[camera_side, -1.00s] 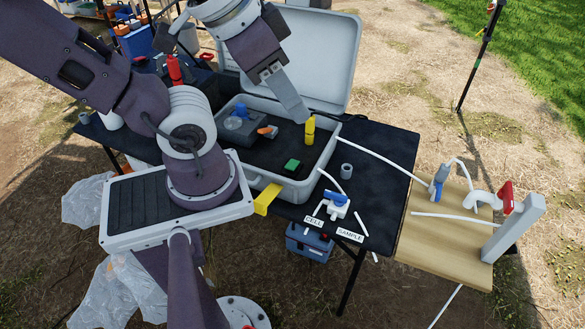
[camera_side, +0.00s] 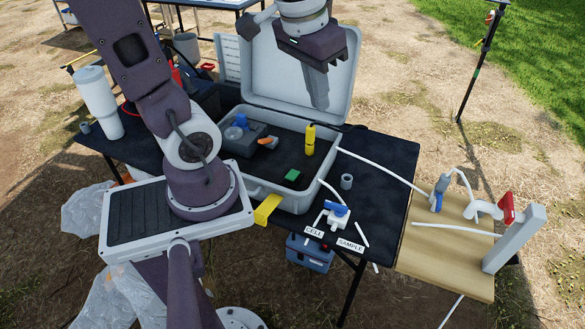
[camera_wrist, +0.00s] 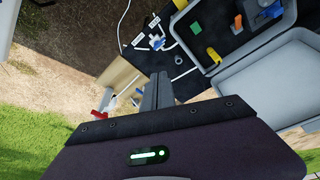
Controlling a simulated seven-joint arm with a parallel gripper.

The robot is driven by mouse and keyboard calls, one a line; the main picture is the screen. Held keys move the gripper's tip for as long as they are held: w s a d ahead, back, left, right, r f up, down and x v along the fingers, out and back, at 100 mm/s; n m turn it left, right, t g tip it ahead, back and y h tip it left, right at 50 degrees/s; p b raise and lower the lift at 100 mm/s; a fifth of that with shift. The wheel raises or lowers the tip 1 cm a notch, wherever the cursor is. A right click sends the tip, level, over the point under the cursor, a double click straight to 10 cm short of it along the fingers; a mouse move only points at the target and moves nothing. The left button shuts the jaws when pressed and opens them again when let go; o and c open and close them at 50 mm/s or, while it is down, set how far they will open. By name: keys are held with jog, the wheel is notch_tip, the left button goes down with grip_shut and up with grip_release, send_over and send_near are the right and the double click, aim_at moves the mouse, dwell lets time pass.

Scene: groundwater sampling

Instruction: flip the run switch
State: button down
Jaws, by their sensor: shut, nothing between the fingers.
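A grey control box (camera_side: 228,146) sits inside the open grey case (camera_side: 296,202), at its left. On the box are a blue knob (camera_side: 241,121) and an orange lever (camera_side: 265,141); the orange lever may be the run switch, but I cannot read any label. In the wrist view the orange lever (camera_wrist: 238,22) and blue knob (camera_wrist: 273,10) show at the upper right. My gripper (camera_side: 319,104) is shut and empty, raised in front of the case's open lid, apart from the box. Its fingers (camera_wrist: 158,88) also show in the wrist view.
A yellow bottle (camera_side: 310,140) stands in the case near a green block (camera_side: 291,175). The raised lid (camera_side: 260,65) stands behind. A blue-handled valve (camera_side: 337,213) with tubing lies on the black table (camera_side: 385,185). A wooden board (camera_side: 440,250) with fittings is at right.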

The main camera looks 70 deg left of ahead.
jog(key=w+a+f+n+g, duration=0.2)
jog(key=w+a+f+n, duration=0.15)
jog(key=a+f, duration=0.35)
jog(key=n+g+h, duration=0.2)
send_over(291, 177)
jog(key=w+a, duration=0.3)
notch_tip(291, 177, down, 10)
jog(key=shift+s+d+r, duration=0.15)
jog(key=shift+s+d, duration=0.05)
jog(key=shift+s, duration=0.05)
jog(key=f, duration=0.4)
jog(key=s+d+f, duration=0.1)
jog(key=f, duration=0.4)
jog(key=s+d+f, duration=0.1)
jog(key=f, duration=0.3)
jog(key=shift+f, duration=0.35)
